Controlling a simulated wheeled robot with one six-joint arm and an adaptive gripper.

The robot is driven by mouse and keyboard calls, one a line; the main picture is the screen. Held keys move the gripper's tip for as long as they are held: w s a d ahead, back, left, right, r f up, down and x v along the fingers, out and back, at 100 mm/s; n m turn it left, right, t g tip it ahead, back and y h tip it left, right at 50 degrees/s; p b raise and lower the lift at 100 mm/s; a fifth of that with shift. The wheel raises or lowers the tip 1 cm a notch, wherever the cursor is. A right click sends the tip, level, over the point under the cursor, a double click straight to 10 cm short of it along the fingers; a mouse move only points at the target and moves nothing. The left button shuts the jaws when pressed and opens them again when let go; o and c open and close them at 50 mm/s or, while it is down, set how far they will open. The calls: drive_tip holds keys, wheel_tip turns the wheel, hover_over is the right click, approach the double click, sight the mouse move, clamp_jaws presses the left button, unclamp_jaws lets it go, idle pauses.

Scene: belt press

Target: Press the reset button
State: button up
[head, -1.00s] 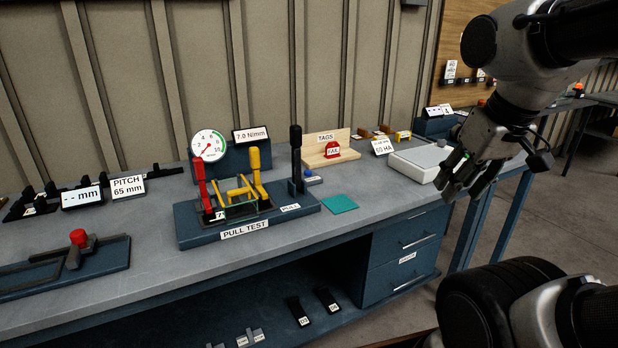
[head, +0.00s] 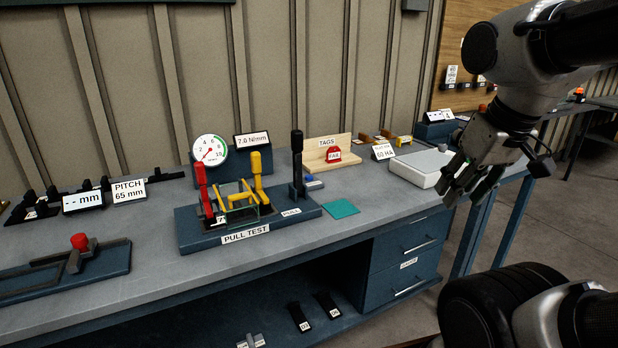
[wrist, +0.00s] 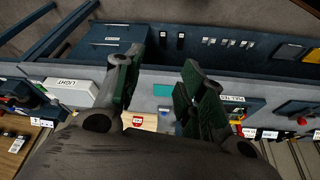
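No label reading reset is legible. The PULL TEST fixture (head: 190,235) carries a red, a yellow and a black lever. A red knob (head: 79,241) stands on a separate dark fixture at the left. My gripper (head: 455,183) is open and empty near the bench's right end, beside the pale box. In the wrist view its fingers (wrist: 163,68) are spread apart, pointing toward the bench.
A round gauge (head: 209,150) stands behind the fixture. The pale box (head: 420,166) is at the right. Drawers (head: 405,242) lie below. The bench's front right is fairly clear.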

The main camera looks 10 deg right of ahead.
clamp_jaws()
idle(1.2)
